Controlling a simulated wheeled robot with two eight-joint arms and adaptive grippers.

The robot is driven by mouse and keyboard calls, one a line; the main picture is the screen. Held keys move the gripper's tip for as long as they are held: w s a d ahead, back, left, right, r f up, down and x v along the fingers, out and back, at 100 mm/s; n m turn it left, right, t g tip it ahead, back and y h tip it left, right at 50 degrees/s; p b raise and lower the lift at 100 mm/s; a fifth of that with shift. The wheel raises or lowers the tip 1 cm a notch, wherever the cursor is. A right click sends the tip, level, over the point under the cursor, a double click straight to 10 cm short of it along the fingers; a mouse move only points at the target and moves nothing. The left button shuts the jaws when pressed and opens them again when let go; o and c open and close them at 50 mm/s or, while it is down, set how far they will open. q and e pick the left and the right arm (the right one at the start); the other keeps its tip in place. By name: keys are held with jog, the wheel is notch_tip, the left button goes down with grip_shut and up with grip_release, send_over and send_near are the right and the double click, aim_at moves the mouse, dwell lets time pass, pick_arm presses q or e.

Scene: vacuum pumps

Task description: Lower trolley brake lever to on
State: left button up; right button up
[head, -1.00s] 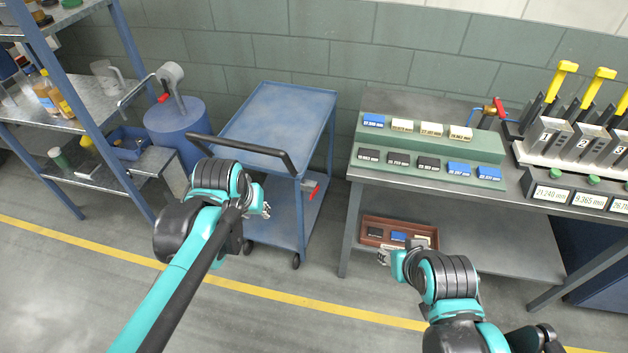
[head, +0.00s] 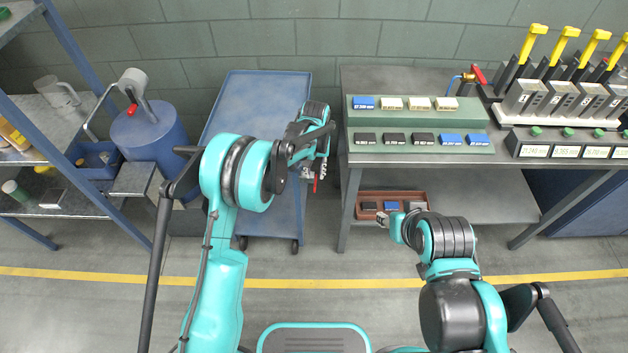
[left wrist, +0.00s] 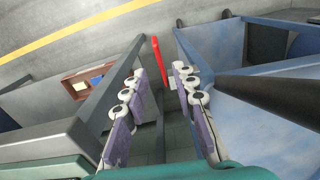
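The blue trolley (head: 258,105) stands left of the workbench. Its red brake lever (head: 316,184) shows at the trolley's right side, partly behind my left gripper (head: 318,168). In the left wrist view, the lever (left wrist: 157,60) is a thin red bar lined up with the gap between the fingertips of my left gripper (left wrist: 161,74). The fingers are apart with nothing held, and I cannot see contact with the lever. The trolley (left wrist: 265,55) is on the right in that view. My right gripper (head: 384,219) is small by the bench's lower shelf; its fingers are unclear.
The workbench (head: 400,175) stands close right of the trolley, leaving a narrow gap. A brown tray (head: 362,197) is on its lower shelf. A blue drum (head: 150,135) and shelving are left.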

aim_at(315, 184)
pick_arm(q)
jog(key=shift+s+f, duration=0.1)
jog(key=shift+f, duration=0.25)
notch_tip(315, 184, down, 7)
jog(key=shift+r+b, duration=0.1)
jog(key=shift+b, duration=1.15)
jog(key=shift+c, duration=0.3)
grip_shut()
